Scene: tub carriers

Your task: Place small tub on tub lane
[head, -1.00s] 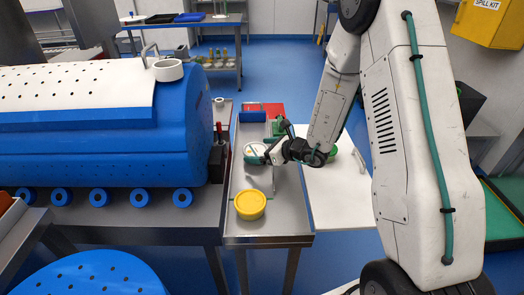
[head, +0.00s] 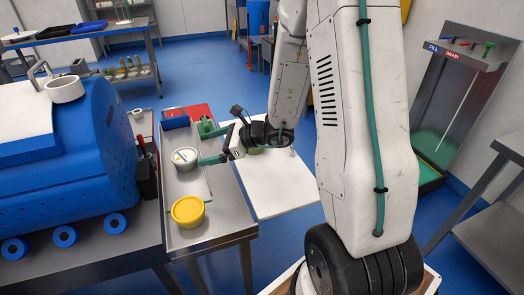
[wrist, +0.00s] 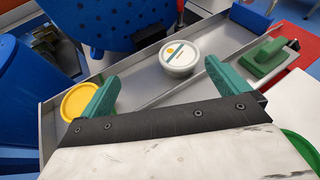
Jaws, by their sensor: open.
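A small white tub (head: 185,157) with a label on its lid stands upright on the grey metal lane (head: 180,182). It also shows in the wrist view (wrist: 179,57), beyond the gap between the fingers. A larger yellow-lidded tub (head: 188,210) stands at the near end of the lane; its lid shows at left in the wrist view (wrist: 80,102). My gripper (head: 205,148) has green fingers, spread open and empty. It is just right of the white tub, apart from it.
A blue block (head: 176,122), a red item (head: 198,112) and a green tool (wrist: 262,58) lie at the lane's far end. A blue drum-shaped machine (head: 80,160) stands close on the left. A white board (head: 275,180) lies to the right.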

